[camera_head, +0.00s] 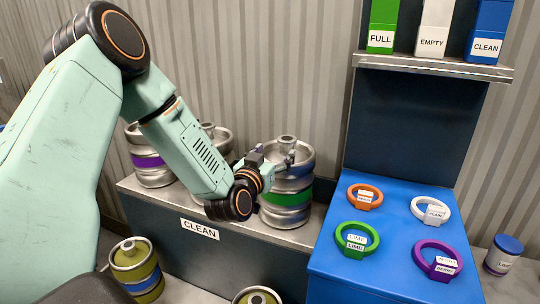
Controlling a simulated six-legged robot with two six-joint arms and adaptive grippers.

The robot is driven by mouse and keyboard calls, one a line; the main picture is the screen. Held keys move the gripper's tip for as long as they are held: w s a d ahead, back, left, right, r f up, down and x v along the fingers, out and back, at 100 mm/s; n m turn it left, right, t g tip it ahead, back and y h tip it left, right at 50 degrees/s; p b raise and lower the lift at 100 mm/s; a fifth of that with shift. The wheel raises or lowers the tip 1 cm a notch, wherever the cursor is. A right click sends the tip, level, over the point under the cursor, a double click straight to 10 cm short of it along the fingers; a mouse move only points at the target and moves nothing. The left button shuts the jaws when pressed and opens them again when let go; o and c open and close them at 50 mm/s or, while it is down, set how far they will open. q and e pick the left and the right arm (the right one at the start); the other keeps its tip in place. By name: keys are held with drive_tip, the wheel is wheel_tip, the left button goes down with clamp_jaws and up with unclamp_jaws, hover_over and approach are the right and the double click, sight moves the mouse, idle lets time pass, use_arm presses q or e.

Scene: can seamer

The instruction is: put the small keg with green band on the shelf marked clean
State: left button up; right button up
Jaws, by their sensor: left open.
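The small keg with the green band (288,199) stands upright on the shelf marked clean (255,247), at its right end. The shelf's front carries a CLEAN label (199,229). My left gripper (274,158) is open at the upper left of this keg, in front of its top and partly covering it. I cannot tell whether the fingers touch the keg. My right gripper is not in view.
A purple-banded keg (147,161) and another silver keg (222,138), partly behind my arm, share the shelf. Olive kegs (137,267) stand lower, in front. A blue table (395,228) holds several coloured, labelled rings. Above it, a ledge (430,67) bears FULL, EMPTY and CLEAN boxes.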

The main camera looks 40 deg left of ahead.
use_arm(q)
drive_tip(key=s+d+f+m+g+h, duration=0.1)
drive_tip(key=s+d+f+g+h, duration=0.15)
drive_tip(key=s+d+f, duration=0.45)
drive_tip(key=s+d+f+g+h, duration=0.15)
drive_tip(key=s+f+g, duration=0.3)
drive_tip(key=f, duration=0.45)
drive_tip(key=s+d+f+m+g+h, duration=0.1)
drive_tip(key=s+d+f+g, duration=0.1)
drive_tip(key=s+d+f, duration=0.5)
drive_tip(key=s+d+f+g, duration=0.1)
drive_tip(key=s+f+g, duration=0.3)
drive_tip(key=s, duration=0.6)
drive_tip(key=s+d+f+g, duration=0.1)
drive_tip(key=s+f+g, duration=0.3)
drive_tip(key=s, duration=0.7)
drive_tip(key=shift+s+f+y, duration=0.25)
drive_tip(key=shift+f+y, duration=0.05)
drive_tip(key=shift+f, duration=0.25)
drive_tip(key=shift+a, duration=0.1)
drive_tip(key=shift+f+b, duration=0.45)
drive_tip(key=shift+f, duration=0.15)
